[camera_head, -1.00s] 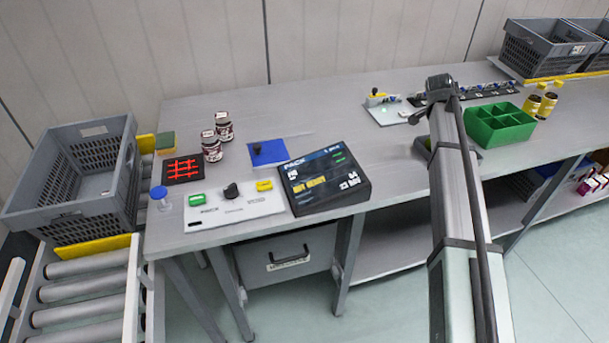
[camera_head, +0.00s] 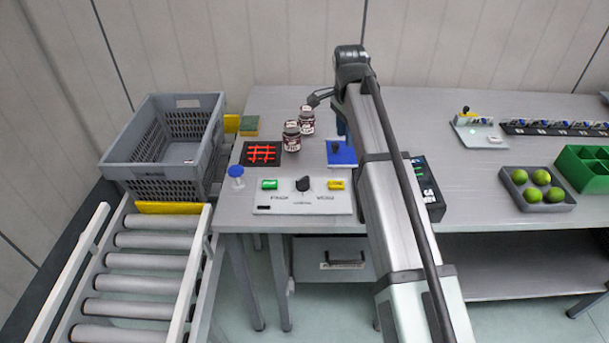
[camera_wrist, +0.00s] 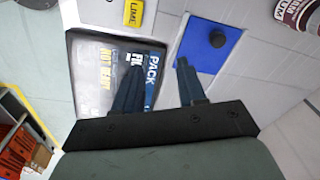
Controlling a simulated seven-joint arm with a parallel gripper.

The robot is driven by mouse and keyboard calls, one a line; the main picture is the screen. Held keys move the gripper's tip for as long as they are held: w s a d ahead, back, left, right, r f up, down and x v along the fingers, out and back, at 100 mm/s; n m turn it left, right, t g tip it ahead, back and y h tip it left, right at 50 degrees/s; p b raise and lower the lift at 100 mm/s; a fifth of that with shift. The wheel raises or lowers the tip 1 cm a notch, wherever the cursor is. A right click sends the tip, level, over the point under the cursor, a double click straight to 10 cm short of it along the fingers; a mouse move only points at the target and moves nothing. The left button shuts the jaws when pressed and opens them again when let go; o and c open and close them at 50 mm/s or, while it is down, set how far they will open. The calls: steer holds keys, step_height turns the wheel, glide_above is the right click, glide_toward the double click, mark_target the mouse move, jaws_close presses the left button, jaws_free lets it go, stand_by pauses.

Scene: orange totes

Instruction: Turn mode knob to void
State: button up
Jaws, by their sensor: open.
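The mode knob (camera_head: 303,184) is a black knob on a white panel (camera_head: 290,208). It sits between a green button (camera_head: 269,184) and a yellow button (camera_head: 336,184). I cannot read clearly where its pointer aims. The lettering on both sides of it is blurred. In the head view my arm hides most of my gripper. In the wrist view my gripper (camera_wrist: 156,78) is open and empty, its two fingers apart above the dark display (camera_wrist: 90,82) and the blue plate's edge. The yellow button (camera_wrist: 134,12) shows at the top there, apart from the fingers.
A blue plate (camera_head: 345,158) with a dark knob lies right of two jars (camera_head: 292,136). A red-marked black pad (camera_head: 262,153) and a blue-capped bottle (camera_head: 236,176) stand left. A grey tote (camera_head: 160,180) is further left; a tray of limes (camera_head: 520,196) is right.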

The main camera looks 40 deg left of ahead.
steer(key=r+n+g, duration=0.1)
steer(key=r, duration=0.1)
glide_above(304, 178)
step_height(304, 178, down, 14)
steer(key=shift+w, duration=0.1)
stand_by(0.4)
jaws_close()
